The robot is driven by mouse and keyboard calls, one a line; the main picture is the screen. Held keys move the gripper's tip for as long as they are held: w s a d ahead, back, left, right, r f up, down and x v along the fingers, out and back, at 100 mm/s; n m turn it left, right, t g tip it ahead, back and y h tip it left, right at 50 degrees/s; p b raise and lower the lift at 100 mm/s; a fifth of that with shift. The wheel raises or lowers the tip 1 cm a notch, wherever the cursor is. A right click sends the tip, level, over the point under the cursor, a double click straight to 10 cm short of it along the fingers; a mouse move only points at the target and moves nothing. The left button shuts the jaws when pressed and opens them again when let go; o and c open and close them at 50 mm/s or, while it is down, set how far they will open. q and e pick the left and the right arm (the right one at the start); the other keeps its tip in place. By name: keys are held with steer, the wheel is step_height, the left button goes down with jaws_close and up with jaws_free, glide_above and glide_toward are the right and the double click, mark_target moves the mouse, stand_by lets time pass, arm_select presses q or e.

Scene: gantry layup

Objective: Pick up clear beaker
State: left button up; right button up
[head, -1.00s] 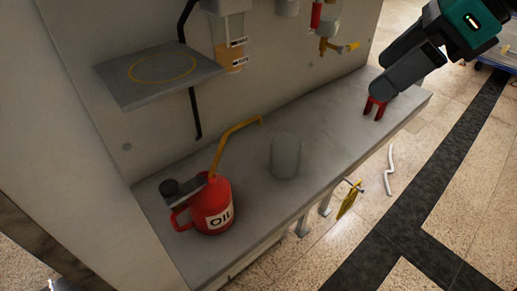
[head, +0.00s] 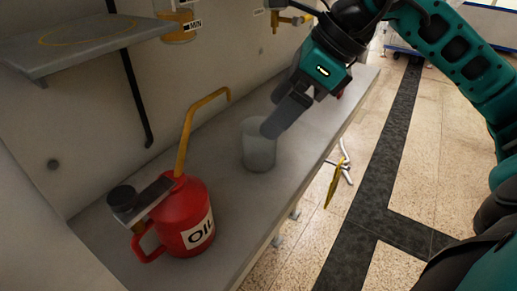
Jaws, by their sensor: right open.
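The clear beaker (head: 257,152) stands upright on the grey bench top, right of the red oil can. My right gripper (head: 272,130) comes in from the upper right, and its dark grey finger overlaps the beaker's upper right rim in the head view. Only one finger shows clearly; the other is hidden. The gripper is open and holds nothing visible. I cannot tell whether it touches the beaker. My left gripper is not in view.
A red oil can (head: 188,214) with a long yellow spout stands left of the beaker. A grey shelf (head: 75,50) juts from the wall at upper left. The bench top (head: 215,150) is clear between can and beaker. Yellow-handled pliers (head: 334,186) show beyond the bench's right edge.

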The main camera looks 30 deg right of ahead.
mark_target(254, 137)
steer(key=x, duration=0.7)
steer(key=shift+s+a+f, duration=0.1)
steer(key=shift+a+f, duration=0.1)
steer(key=shift+a, duration=0.25)
steer(key=shift+c, duration=0.2)
steer(key=c, duration=1)
steer(key=shift+r, duration=0.15)
